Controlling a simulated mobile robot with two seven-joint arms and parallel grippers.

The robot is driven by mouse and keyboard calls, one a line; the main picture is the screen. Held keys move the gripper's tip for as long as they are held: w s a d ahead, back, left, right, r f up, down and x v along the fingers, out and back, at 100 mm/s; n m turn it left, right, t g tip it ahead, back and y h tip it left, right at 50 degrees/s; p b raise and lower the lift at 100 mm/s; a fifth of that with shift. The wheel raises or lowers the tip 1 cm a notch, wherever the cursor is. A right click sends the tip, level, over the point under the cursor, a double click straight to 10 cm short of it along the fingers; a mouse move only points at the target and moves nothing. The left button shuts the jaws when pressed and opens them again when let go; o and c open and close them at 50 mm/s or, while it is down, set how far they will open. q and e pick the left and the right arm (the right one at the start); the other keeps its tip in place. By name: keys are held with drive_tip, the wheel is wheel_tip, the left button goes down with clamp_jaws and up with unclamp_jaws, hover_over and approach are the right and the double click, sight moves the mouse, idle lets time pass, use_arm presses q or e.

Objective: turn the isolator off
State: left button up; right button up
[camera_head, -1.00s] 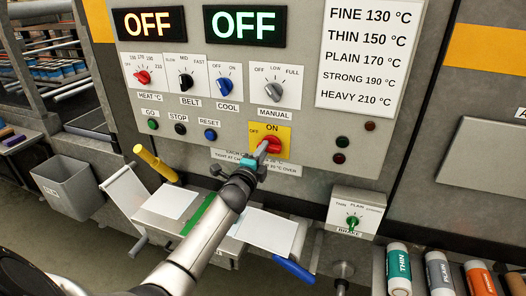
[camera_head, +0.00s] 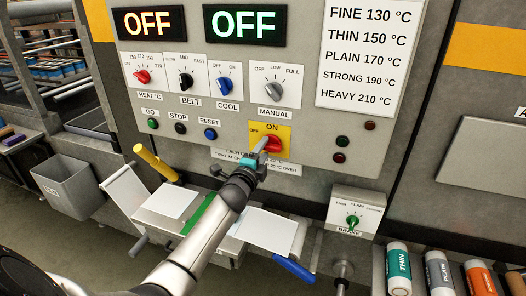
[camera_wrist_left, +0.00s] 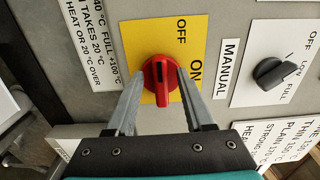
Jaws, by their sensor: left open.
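The isolator is a red rotary knob (camera_head: 273,144) on a yellow plate marked ON at the top and OFF at the left. In the left wrist view the knob (camera_wrist_left: 161,73) shows a dark slot, and its grip runs roughly up and down, in line with the side of the OFF label. My left gripper (camera_head: 264,147) is at the knob. In the wrist view its fingers (camera_wrist_left: 162,84) are open, one on each side of the knob, with small gaps. My right gripper is not in view.
The MANUAL knob (camera_head: 274,91) sits just above the plate. GO, STOP and RESET buttons are to the left. Two displays (camera_head: 245,25) read OFF. A yellow handle (camera_head: 156,163) and a blue handle (camera_head: 294,270) project below, and the BRAKE box (camera_head: 351,213) is lower right.

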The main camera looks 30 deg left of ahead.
use_arm(q)
drive_tip(key=v, duration=1.5)
drive_tip(key=shift+s, duration=0.15)
drive_tip(key=s+d+f+n+g+h+b, duration=0.1)
drive_tip(key=s+d+f+n+g+b, duration=0.2)
drive_tip(key=f, duration=1.1)
drive_tip(key=s+d+f+n+g+h+b, duration=0.1)
drive_tip(key=s+f+n+g+b, duration=0.3)
drive_tip(key=f, duration=1.1)
drive_tip(key=s+d+f+g+h+b, duration=0.1)
drive_tip(key=s+d+f+g+b, duration=0.3)
drive_tip(key=f, duration=1)
drive_tip(key=s+d+f+n+g+b, duration=0.2)
drive_tip(key=s+d+f, duration=0.1)
drive_tip(key=s+f, duration=0.7)
drive_tip(key=s+d+f+n+g+h+b, duration=0.1)
drive_tip(key=s+d+f+n+g+b, duration=0.1)
drive_tip(key=s+f, duration=0.9)
drive_tip(key=s+d+n+g, duration=0.1)
drive_tip(key=s+d, duration=0.1)
drive_tip(key=s, duration=0.6)
drive_tip(key=shift+f+n, duration=0.3)
drive_tip(key=shift+f, duration=0.05)
drive_tip(key=shift+s+a, duration=0.1)
drive_tip(key=shift+s, duration=0.2)
